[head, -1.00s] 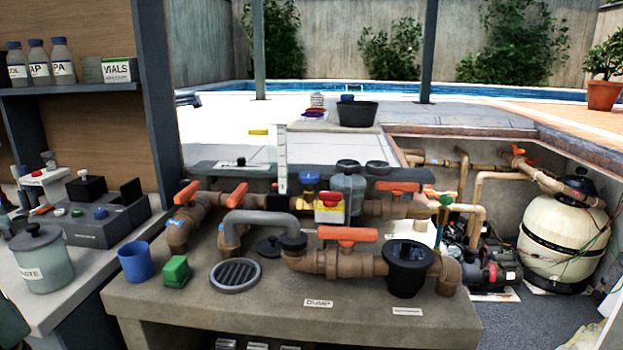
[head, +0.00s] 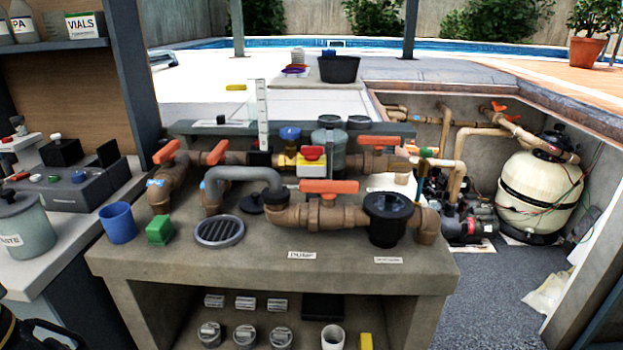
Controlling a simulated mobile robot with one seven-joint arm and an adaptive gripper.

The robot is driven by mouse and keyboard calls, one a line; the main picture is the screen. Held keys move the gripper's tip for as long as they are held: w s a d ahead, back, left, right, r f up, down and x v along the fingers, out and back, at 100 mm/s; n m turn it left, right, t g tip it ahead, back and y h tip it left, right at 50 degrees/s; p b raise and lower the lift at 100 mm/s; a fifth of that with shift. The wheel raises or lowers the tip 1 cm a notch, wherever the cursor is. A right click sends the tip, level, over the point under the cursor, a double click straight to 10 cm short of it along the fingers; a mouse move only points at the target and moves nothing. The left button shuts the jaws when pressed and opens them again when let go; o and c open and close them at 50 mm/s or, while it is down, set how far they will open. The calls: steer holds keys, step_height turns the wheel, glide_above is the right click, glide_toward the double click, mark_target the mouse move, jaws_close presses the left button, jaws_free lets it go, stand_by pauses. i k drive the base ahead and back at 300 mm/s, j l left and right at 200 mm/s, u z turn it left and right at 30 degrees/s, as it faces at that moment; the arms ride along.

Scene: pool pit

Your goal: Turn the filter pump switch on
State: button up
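A yellow and white box with a red knob (head: 312,160) sits among the pipes on the concrete bench; it may be the filter pump switch, but I cannot read a label on it. A dark pump (head: 468,222) stands in the pit at the right, beside a cream filter tank (head: 540,195). No switch can be made out on the pump at this size. My gripper is not clearly in view; a dark shape at the lower left corner is cut off and I cannot tell what it is.
The concrete bench (head: 240,262) carries brown pipes with orange valve handles (head: 330,187), a black strainer pot (head: 388,218), a blue cup (head: 118,222) and a green block (head: 160,230). A side counter (head: 65,255) stands left. Gravel floor (head: 490,300) lies open at the right.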

mark_target(310, 153)
steer(key=j+z, duration=0.25)
steer(key=z, duration=0.2)
steer(key=i+j+z, duration=0.1)
steer(key=j+z, duration=0.2)
steer(key=z, duration=0.2)
steer(key=i+z, duration=0.1)
steer(key=i, duration=0.4)
